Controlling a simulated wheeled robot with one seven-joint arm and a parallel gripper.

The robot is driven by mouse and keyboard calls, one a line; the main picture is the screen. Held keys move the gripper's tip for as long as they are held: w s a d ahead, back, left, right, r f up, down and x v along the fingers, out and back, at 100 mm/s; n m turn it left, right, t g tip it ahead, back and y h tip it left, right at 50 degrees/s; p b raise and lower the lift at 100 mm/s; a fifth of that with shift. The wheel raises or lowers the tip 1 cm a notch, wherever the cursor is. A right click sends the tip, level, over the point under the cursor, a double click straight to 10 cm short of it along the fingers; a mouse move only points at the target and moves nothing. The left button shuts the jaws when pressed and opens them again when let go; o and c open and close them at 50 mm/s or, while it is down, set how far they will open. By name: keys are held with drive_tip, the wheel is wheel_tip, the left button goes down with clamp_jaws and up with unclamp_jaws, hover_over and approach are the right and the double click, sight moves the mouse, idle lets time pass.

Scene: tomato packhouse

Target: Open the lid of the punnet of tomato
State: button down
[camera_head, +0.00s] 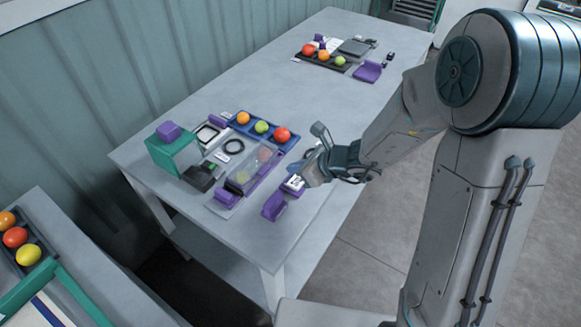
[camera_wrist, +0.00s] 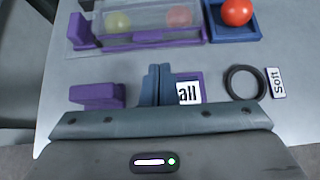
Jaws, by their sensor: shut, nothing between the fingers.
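The tomato punnet is a clear box (camera_head: 250,169) near the front of the table, in a purple holder. Pale yellow-green and reddish tomatoes show through its clear plastic. It also shows at the top of the wrist view (camera_wrist: 150,18), where its clear cover looks down; its far edge is cut off. My gripper (camera_head: 305,178) is to the right of the punnet in the head view, low over the table edge. In the wrist view the two fingers (camera_wrist: 155,80) are together and empty, pointing toward the punnet's purple front edge and apart from it.
A blue tray (camera_head: 270,136) of tomatoes lies behind the punnet. A purple block (camera_wrist: 97,94), a labelled purple piece (camera_wrist: 188,77) and a black ring (camera_wrist: 244,82) lie near my fingers. A green stand (camera_head: 172,152) is at left. The table's middle is clear.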

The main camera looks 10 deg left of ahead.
sight(268, 170)
drive_tip(key=x, duration=0.8)
drive_tip(key=shift+a+f, duration=0.2)
drive_tip(key=shift+d+r, duration=0.1)
drive_tip(key=shift+r, duration=0.1)
drive_tip(key=shift+w+r+p, duration=0.1)
drive_tip(key=shift+r+p, duration=0.1)
drive_tip(key=shift+p, duration=0.25)
